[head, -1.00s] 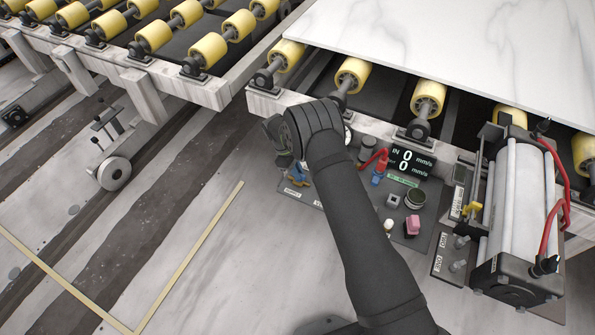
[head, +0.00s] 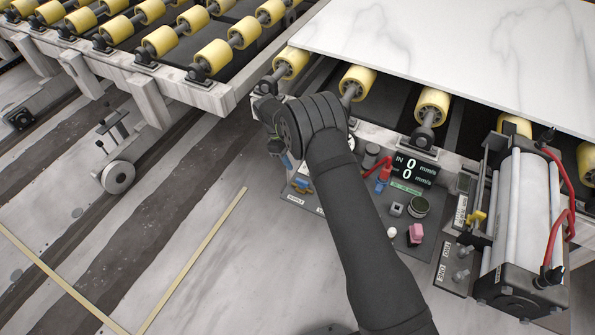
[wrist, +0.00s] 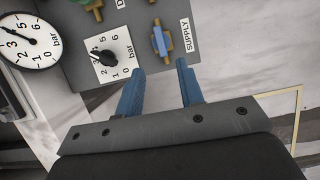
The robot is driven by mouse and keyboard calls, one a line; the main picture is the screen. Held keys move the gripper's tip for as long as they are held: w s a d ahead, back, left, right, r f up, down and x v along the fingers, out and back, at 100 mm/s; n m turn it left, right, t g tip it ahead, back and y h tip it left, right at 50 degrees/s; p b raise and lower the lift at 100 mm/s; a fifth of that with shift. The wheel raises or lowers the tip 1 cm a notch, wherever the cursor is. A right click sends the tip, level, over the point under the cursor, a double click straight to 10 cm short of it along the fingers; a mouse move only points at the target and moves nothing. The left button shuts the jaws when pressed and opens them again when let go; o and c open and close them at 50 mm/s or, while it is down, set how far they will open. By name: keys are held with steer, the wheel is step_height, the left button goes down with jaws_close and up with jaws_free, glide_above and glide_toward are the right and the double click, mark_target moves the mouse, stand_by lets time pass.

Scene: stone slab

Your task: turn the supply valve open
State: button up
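The supply valve (wrist: 160,40) has a blue handle on a brass body, beside a white SUPPLY label (wrist: 187,38), in the wrist view. Its blue handle lies roughly along the brass body. In the head view the valve (head: 302,184) sits at the panel's left end, just below my gripper (head: 286,160). My gripper (wrist: 159,72) shows two blue fingers, apart with nothing between them. The valve appears ahead of the gap between the fingertips, and the fingers are not around the handle. My arm hides part of the panel in the head view.
A pressure dial knob (wrist: 111,56) and a bar gauge (wrist: 29,40) are left of the valve in the wrist view. Another valve (wrist: 90,6) is partly cut off. The panel also carries a pink button (head: 416,234) and a speed display (head: 414,169). A cylinder (head: 525,215) stands right.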

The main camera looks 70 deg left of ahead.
mark_target(301, 180)
steer(key=v, duration=0.7)
steer(key=shift+r, duration=0.3)
steer(key=shift+s+a, duration=0.1)
steer(key=x, duration=1.7)
steer(key=shift+f, duration=0.2)
steer(key=shift+r, duration=0.1)
